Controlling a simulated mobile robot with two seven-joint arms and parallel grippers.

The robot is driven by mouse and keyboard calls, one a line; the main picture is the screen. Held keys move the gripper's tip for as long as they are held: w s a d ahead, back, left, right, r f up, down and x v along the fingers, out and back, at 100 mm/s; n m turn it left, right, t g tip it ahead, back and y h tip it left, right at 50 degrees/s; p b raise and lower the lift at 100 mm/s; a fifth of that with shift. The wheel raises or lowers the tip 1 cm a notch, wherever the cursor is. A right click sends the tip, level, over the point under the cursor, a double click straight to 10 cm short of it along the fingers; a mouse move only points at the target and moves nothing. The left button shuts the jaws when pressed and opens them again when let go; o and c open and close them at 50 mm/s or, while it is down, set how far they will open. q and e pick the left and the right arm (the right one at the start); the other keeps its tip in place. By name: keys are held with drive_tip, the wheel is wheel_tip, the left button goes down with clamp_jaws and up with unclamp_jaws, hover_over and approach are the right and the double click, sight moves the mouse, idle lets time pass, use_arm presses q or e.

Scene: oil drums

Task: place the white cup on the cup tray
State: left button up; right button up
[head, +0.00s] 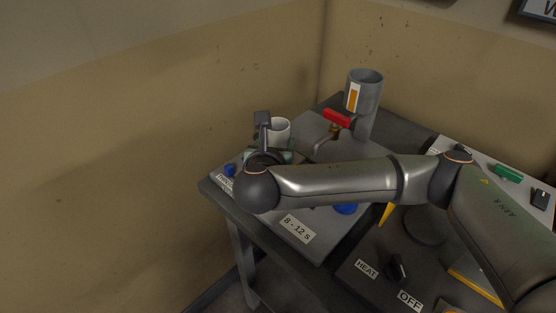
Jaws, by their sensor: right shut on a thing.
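The white cup (280,128) is upright at the back left of the table, left of the red-handled tap. My right gripper (264,128) is shut on the cup at its left side. My own wrist and forearm cover the lower part of the gripper and the area in front of the cup. I cannot tell whether the cup touches the surface below it. I cannot clearly make out the cup tray; a grey panel (309,246) labelled "8 - 12 s" lies in front. My left gripper is not in view.
A grey cylinder (363,94) with an orange and white strip stands behind the red-handled tap (336,119). A blue part (345,208) shows below my forearm. A black knob (397,267) sits between HEAT and OFF labels. Walls close off the back and left.

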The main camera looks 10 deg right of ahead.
drive_tip(key=shift+w+d+f, duration=0.2)
drive_tip(key=shift+w+f, duration=0.15)
drive_tip(key=shift+f, duration=0.15)
drive_tip(key=f, duration=0.3)
drive_tip(key=shift+w+d+f+b, duration=0.15)
drive_tip(key=shift+w+f+b, duration=0.15)
drive_tip(key=shift+f+b, duration=0.1)
drive_tip(key=shift+f, duration=0.1)
drive_tip(key=o, duration=1.4)
